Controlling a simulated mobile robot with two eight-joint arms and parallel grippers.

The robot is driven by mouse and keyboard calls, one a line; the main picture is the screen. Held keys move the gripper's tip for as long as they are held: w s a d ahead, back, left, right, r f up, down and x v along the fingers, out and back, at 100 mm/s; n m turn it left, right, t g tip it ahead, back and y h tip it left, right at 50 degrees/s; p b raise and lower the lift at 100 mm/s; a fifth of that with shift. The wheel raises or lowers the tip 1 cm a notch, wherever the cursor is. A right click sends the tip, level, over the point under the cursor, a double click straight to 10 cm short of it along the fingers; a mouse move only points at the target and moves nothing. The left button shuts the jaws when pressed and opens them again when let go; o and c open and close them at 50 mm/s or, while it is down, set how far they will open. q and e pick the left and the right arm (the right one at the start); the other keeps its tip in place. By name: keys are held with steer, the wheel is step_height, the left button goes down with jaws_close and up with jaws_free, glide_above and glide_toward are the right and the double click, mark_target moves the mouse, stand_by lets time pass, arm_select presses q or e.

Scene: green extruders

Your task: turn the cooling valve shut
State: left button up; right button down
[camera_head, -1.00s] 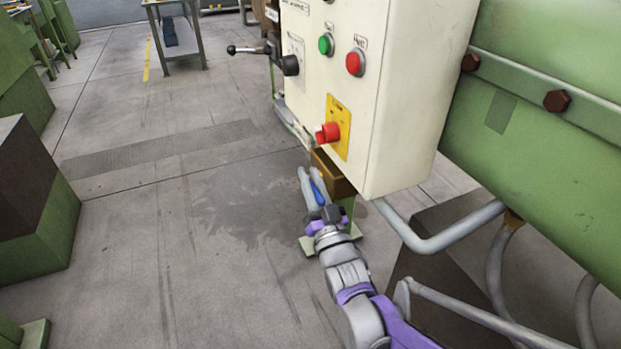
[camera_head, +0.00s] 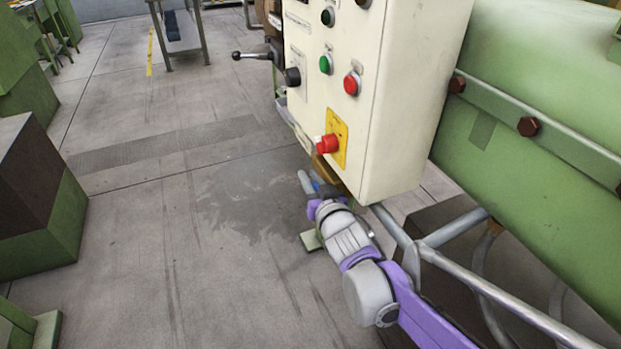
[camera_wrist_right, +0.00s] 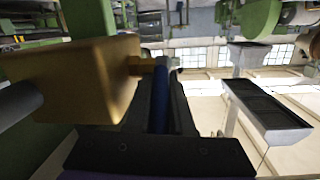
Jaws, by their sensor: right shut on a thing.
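The cooling valve shows below the cream control cabinet as a brass body (camera_head: 323,170) with a blue lever handle (camera_head: 317,186). The right wrist view shows the brass body (camera_wrist_right: 75,80) large at the left, with a short stem leading to the blue handle (camera_wrist_right: 160,100). My right gripper (camera_head: 310,184) is shut on the blue handle, which lies between its dark fingers in the wrist view. In the head view the wrist and cabinet partly hide the handle and body. My left gripper is in neither view.
The cream control cabinet (camera_head: 385,90) hangs just above my right gripper, with a red emergency button (camera_head: 326,144) low on its front. A grey bent pipe (camera_head: 455,225) and the green machine body (camera_head: 540,80) stand to the right.

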steer(key=shift+f, duration=0.1)
steer(key=c, duration=1.1)
jaws_free()
steer(key=shift+s, duration=0.1)
steer(key=v, duration=1)
steer(key=shift+s, duration=0.3)
